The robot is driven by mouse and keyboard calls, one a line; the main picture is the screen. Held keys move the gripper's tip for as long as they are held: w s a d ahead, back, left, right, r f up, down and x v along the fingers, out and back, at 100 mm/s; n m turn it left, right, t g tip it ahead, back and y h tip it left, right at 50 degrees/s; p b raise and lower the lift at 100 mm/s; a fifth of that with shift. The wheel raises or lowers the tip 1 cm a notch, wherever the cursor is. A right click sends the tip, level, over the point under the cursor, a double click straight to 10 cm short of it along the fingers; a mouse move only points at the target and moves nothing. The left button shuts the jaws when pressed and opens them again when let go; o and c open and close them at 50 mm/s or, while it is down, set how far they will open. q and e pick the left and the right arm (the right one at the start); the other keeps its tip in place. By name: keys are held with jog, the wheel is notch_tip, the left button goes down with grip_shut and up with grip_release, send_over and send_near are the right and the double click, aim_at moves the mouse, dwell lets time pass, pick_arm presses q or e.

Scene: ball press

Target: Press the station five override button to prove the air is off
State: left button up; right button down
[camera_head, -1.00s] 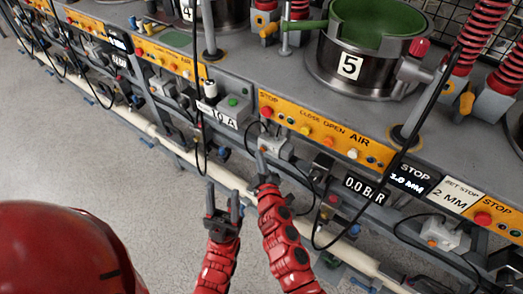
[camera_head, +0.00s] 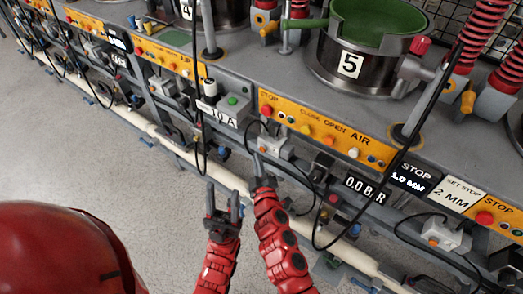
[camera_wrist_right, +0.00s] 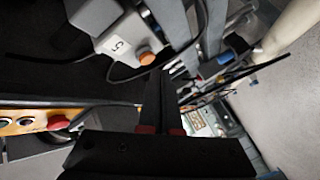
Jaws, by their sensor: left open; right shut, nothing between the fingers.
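The station five override button is an orange button (camera_wrist_right: 147,58) on a small grey box labelled 5 (camera_wrist_right: 98,17), seen in the right wrist view. In the head view, a grey box (camera_head: 278,147) hangs under the orange panel below the drum marked 5 (camera_head: 350,65); my right gripper partly covers its front. My right gripper (camera_head: 257,160) is shut and empty, with its tips close in front of that box. In the wrist view, its fingers (camera_wrist_right: 160,78) reach beside and below the button; contact cannot be told. My left gripper (camera_head: 224,190) is open and empty, left of the right one.
An orange panel (camera_head: 325,131) with several buttons runs above the box. A 0.0 BAR display (camera_head: 365,189) hangs to the right. A cream pipe (camera_head: 228,177) runs low behind the grippers. Black cables hang nearby. Another grey box (camera_head: 445,233) is at right.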

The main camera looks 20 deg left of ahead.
jog(key=s, duration=0.1)
jog(key=s+a+b, duration=0.1)
jog(key=s, duration=0.1)
jog(key=s+b, duration=0.1)
jog(key=shift+s+a, duration=0.35)
dwell(0.6)
